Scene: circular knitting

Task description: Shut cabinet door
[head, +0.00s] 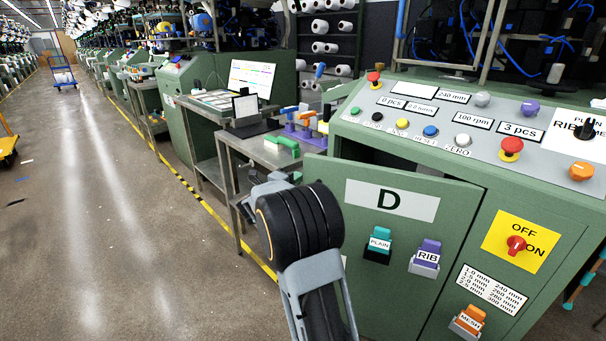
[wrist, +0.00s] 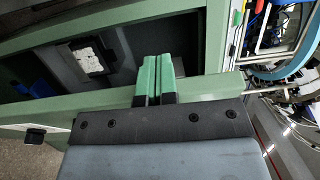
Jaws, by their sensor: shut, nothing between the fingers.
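The green cabinet door marked D (head: 450,205) stands ajar in the head view, with a dark gap along its top under the control panel. The green cabinet (head: 560,215) carries it. My gripper (wrist: 153,78) shows in the wrist view with its two green fingers together and nothing between them. The fingers lie across a green edge, which looks like the door's edge (wrist: 215,88), with the dark cabinet inside beyond them. I cannot tell if they touch it. In the head view my arm hides part of the door's left side, and the fingertips are not clear.
A metal table (head: 235,150) with small tools and a green-handled item (head: 283,144) stands left of the cabinet. A red button (head: 510,148) and several other controls sit on the sloping panel. Open floor (head: 110,220) lies left of a yellow line.

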